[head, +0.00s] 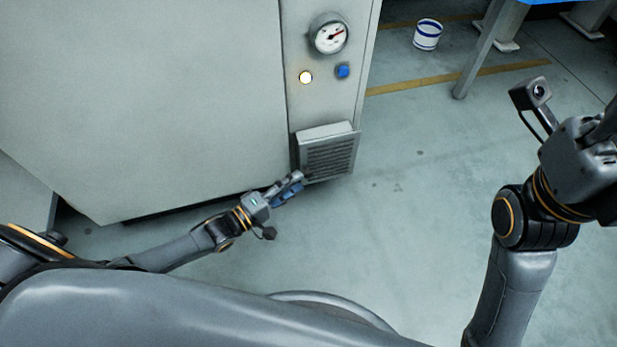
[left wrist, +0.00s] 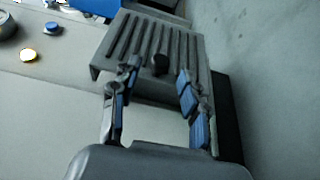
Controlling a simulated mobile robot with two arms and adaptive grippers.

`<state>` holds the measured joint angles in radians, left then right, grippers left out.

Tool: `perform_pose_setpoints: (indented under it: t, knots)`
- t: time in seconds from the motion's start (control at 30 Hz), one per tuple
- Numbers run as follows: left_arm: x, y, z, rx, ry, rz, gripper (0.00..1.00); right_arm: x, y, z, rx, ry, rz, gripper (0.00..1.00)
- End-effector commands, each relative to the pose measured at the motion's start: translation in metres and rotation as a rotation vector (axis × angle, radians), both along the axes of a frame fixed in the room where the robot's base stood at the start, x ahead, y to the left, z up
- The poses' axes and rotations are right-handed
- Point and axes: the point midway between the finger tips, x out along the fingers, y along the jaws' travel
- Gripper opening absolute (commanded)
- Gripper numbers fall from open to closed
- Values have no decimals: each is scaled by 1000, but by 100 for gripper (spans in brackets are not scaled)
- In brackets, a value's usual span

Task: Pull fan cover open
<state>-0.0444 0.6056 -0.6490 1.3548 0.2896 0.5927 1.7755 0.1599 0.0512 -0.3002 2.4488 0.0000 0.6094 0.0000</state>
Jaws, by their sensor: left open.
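The fan cover (head: 328,158) is a grey slatted panel low on the front of a large pale cabinet. In the left wrist view, the slatted cover (left wrist: 122,40) shows ahead with a small dark knob (left wrist: 160,65) near its closer edge. I cannot tell whether the cover stands ajar. My left gripper (head: 299,181) is at the cover's lower left corner. In the left wrist view its open, blue-padded fingers (left wrist: 158,74) stand on either side of the knob; contact is unclear. My right gripper's body (head: 588,155) is at the right edge, with its fingertips cut off.
Above the cover are a round gauge (head: 329,35), a lit yellow lamp (head: 306,77) and a blue button (head: 343,71). A blue-and-white bucket (head: 427,35) and a table leg (head: 488,50) stand further back.

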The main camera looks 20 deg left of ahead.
Motion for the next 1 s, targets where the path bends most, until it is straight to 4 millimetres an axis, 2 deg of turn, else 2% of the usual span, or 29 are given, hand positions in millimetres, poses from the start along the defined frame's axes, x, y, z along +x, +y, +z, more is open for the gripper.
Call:
perform_pose_setpoints:
  t: [0.1, 0.3, 0.67, 0.7, 0.73, 0.9, 1.0]
  knots:
    - [19, -13, -3, -1, -4, 0, 45, -5, 1, 1, -2, -32, -2, 40]
    - [39, -25, -2, -1, -1, 0, 45, -10, 1, 7, -4, -61, -4, 40]
    - [44, -29, 0, 2, 1, 0, 45, -11, 2, 10, -5, -68, -4, 40]
    - [44, -29, 0, 2, 1, 0, 43, -11, 2, 10, -5, -68, -4, 40]
    - [44, -29, 0, 1, 0, 0, 37, -11, 2, 10, -5, -68, -4, 40]
    - [43, -29, 0, 1, 0, 0, 2, -11, 2, 10, -6, -68, -4, 40]
    - [43, -29, -1, 2, 1, 0, 0, -11, 2, 10, -6, -68, -3, 40]
